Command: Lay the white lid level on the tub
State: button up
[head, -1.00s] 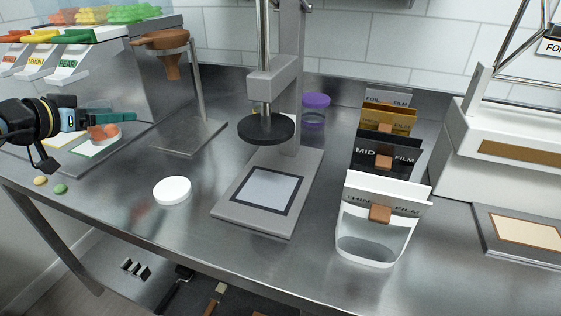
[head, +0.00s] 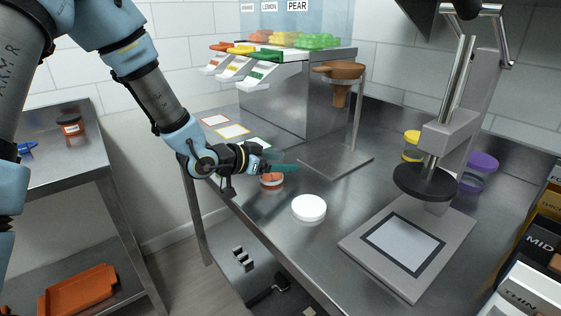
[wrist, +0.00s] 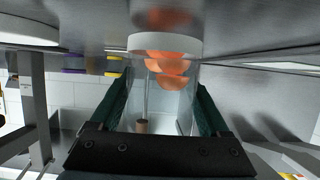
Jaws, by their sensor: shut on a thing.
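The tub (head: 271,182) is small and clear, with orange gummies inside. It is near the counter's front left edge. My gripper (head: 280,169) is shut on it from the side. In the wrist view, which looks upside down, the tub (wrist: 172,85) is between my green fingers, with a white band at its counter end. I cannot tell whether it touches the counter. The white lid (head: 309,208) lies flat on the counter, to the right of the tub and apart from it. A white disc at the wrist view's top left (wrist: 25,32) looks like the lid.
A press (head: 425,183) with a flat base stands right of the lid. A funnel stand (head: 335,162) and candy dispenser (head: 285,95) are behind. Yellow (head: 412,146) and purple-topped (head: 480,170) tubs stand beyond the press. The counter around the lid is clear.

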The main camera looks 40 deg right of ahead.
jog(key=shift+f, duration=0.25)
jog(key=o, duration=1.4)
jog(key=shift+c, duration=0.2)
jog(key=shift+r, duration=0.25)
jog(key=b+v, duration=0.1)
jog(key=v, duration=1.1)
jog(key=shift+s+f+b, duration=0.1)
jog(key=shift+f+b, duration=0.05)
jog(key=shift+b, duration=0.15)
jog(key=shift+a, duration=0.1)
